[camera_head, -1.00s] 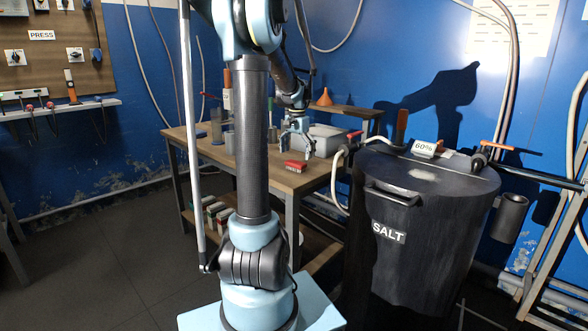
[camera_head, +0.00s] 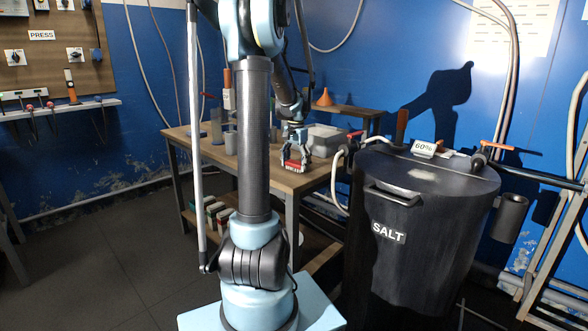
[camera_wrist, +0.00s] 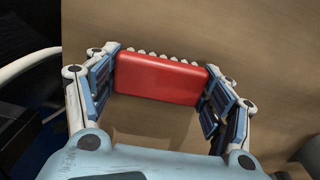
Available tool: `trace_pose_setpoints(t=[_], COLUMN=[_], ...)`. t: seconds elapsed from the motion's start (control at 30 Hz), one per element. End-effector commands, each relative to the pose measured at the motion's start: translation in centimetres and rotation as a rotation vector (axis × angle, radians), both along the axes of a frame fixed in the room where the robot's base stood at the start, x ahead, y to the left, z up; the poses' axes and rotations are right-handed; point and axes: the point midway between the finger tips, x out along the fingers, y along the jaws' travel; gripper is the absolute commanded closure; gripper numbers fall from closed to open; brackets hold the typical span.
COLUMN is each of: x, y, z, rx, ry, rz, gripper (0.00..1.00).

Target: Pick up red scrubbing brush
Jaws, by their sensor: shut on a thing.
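The red scrubbing brush (camera_wrist: 158,78) lies between the two fingers of my gripper (camera_wrist: 160,85) in the wrist view, with a pad against each end. A row of pale bristle tufts shows along its far edge. In the head view my gripper (camera_head: 296,161) is shut on the brush (camera_head: 294,165) near the front right part of the wooden table (camera_head: 262,176). The brush is low over the tabletop; I cannot tell whether it still touches it.
A grey bin (camera_head: 325,138) stands behind my gripper on the table. A black salt barrel (camera_head: 425,235) stands to the right of the table, with a pale hose (camera_head: 338,180) between them. Grey containers (camera_head: 230,142) stand on the table's left part.

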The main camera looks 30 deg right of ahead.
Motion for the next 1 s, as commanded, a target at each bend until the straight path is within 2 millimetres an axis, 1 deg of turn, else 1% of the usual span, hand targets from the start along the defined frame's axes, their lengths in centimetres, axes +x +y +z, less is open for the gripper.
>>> trace_pose_setpoints(t=[0.2, 0.33, 0.47, 0.7, 0.83, 1.0], x=[0.0, 0.0, 0.0, 0.0, 0.0, 0.0], y=[0.0, 0.0, 0.0, 0.0, 0.0, 0.0], z=[0.1, 1.0, 2.9, 7.1, 8.7, 9.8], rx=[0.000, 0.000, 0.000, 0.000, 0.000, 0.000], ry=[0.000, 0.000, 0.000, 0.000, 0.000, 0.000], rz=[0.000, 0.000, 0.000, 0.000, 0.000, 0.000], gripper=[0.50, 0.50, 0.50, 0.50, 0.50, 0.50])
